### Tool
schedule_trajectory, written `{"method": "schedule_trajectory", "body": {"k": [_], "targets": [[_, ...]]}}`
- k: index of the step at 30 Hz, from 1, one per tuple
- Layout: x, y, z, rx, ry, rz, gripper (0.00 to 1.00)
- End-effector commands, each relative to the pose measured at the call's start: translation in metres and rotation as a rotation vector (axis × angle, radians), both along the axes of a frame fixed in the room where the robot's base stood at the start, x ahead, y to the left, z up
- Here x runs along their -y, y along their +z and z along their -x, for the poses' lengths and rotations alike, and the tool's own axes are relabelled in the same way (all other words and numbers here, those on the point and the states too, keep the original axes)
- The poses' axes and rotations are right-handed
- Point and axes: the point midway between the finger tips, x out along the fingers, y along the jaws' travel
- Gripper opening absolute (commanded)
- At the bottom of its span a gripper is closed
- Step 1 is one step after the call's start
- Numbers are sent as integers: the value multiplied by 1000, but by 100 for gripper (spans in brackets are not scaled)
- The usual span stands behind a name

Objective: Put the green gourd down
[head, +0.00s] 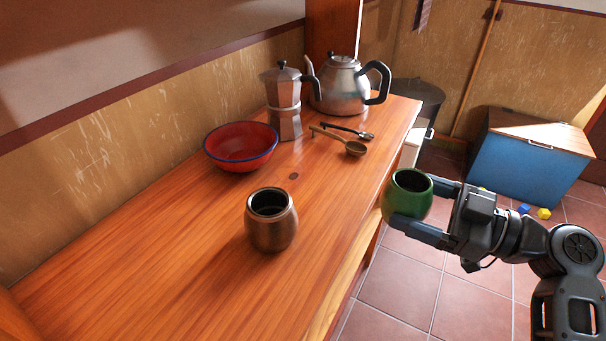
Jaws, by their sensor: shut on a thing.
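The green gourd (404,205) is a rounded cup with a dark open top. My gripper (424,209) comes from the right and is shut on it, with one finger on the far side and one on the near side. The gourd is upright, in front of the right edge of the wooden table (185,235) in the picture. No other gourd of this colour is in view.
A brown metallic cup (271,228) stands mid-table. The table's front and left are clear. A blue chest (530,160) stands on the tiled floor.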

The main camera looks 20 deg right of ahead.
Motion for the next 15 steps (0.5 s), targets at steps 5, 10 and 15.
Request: {"method": "schedule_trajectory", "body": {"k": [5,10,15], "targets": [[-26,3,-34,1,6,0,38],[-50,3,-67,2,5,1,38],[-67,2,-91,1,3,1,38]]}}
